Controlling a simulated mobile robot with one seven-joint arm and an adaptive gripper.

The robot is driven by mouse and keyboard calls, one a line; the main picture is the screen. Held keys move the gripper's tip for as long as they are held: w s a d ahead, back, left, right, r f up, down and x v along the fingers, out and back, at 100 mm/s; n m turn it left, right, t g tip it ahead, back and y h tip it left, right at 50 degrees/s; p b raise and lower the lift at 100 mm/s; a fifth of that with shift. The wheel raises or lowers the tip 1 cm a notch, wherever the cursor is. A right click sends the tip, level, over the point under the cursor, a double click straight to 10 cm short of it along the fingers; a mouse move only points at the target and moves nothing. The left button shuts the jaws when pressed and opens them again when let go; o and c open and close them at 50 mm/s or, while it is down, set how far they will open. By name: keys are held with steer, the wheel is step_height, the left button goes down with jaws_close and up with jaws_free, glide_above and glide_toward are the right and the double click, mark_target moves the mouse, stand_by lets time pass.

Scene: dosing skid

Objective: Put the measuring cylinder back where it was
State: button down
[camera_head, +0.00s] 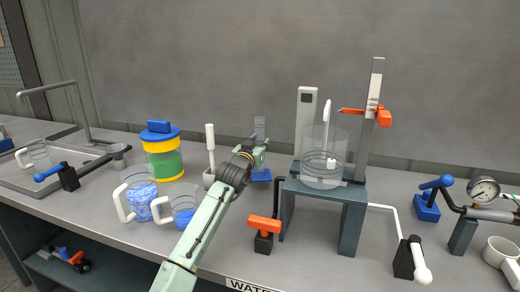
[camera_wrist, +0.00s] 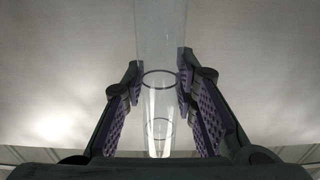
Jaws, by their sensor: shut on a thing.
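The measuring cylinder is a clear narrow tube (camera_wrist: 159,105) standing between my two fingers in the wrist view. In the head view its clear top (camera_head: 260,128) rises just above my gripper (camera_head: 258,152). A blue foot (camera_head: 261,175) shows below my gripper, beside the left side of the dark stand. My gripper is shut on the cylinder, which looks upright. My gripper partly hides the tube, and I cannot tell whether the foot touches the bench.
The dark stand (camera_head: 348,213) with a clear vessel (camera_head: 322,172) is close on the right. An orange-handled valve (camera_head: 264,228) is in front. A white-handled item (camera_head: 210,145), a yellow-green jar (camera_head: 164,160) and clear jugs (camera_head: 139,193) with blue contents are on the left.

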steer(key=shift+w+d, duration=0.15)
step_height(320, 180, down, 3)
steer(key=shift+p, duration=0.8)
steer(key=shift+f, duration=0.3)
steer(key=shift+f, duration=0.25)
steer(key=c, duration=1.3)
jaws_free()
steer(key=shift+r, duration=0.1)
